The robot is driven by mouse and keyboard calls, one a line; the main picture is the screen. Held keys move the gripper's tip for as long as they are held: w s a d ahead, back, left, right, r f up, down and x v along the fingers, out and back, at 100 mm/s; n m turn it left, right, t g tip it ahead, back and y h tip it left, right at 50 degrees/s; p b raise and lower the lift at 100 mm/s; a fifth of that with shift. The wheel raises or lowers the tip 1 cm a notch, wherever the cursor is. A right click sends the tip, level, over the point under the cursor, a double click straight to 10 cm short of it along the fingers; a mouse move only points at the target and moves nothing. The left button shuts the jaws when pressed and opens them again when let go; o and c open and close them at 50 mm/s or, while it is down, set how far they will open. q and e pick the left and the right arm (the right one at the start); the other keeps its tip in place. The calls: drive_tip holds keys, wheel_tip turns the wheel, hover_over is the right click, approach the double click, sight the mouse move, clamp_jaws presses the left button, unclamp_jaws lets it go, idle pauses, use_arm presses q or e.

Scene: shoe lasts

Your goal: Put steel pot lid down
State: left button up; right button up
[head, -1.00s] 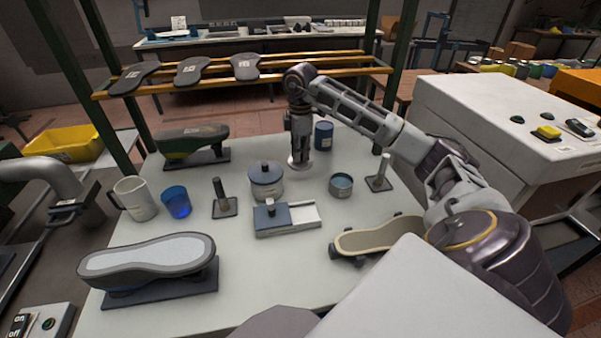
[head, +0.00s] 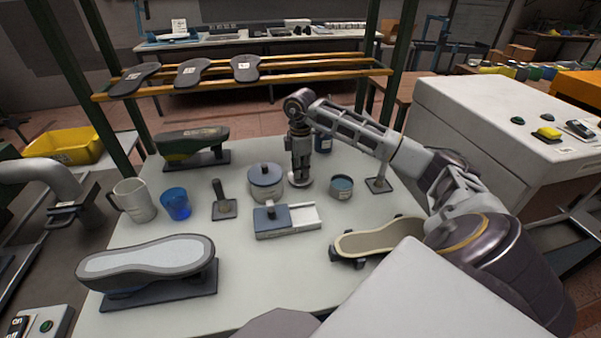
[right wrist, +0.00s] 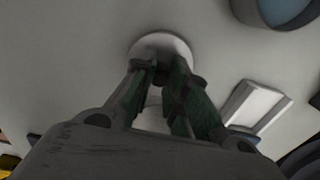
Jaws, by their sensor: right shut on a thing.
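My right gripper (head: 301,168) points down over the middle of the table, just right of the blue-lidded pot (head: 267,182). It is shut on the steel pot lid (head: 304,184), a small pale round disc under the fingertips. In the right wrist view the lid (right wrist: 165,44) shows beyond my right gripper (right wrist: 168,80), and the fingers hide its grip part. The lid is level and at or very close to the tabletop; I cannot tell whether it touches. My left gripper is not in view.
The white table (head: 255,260) holds a round tin (head: 341,187) right of the lid, a sliding box (head: 287,221) in front, and a dark blue canister (head: 323,144) behind my gripper. A blue cup (head: 176,204) and a mug (head: 134,200) stand left. Free table lies towards the front.

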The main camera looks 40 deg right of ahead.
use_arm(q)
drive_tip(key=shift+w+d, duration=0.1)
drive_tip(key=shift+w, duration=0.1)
use_arm(e)
drive_tip(key=shift+f, duration=0.7)
drive_tip(key=shift+f, duration=0.1)
drive_tip(key=o, duration=0.8)
drive_tip(key=shift+c, duration=0.2)
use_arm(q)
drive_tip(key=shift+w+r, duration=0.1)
use_arm(e)
drive_tip(key=shift+r, duration=0.85)
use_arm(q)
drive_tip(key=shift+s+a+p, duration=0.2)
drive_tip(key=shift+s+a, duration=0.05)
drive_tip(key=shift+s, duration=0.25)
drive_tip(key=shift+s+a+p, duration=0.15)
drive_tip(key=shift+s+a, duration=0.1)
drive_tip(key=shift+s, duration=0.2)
use_arm(e)
wheel_tip(320, 180, up, 11)
drive_tip(key=shift+f, duration=0.2)
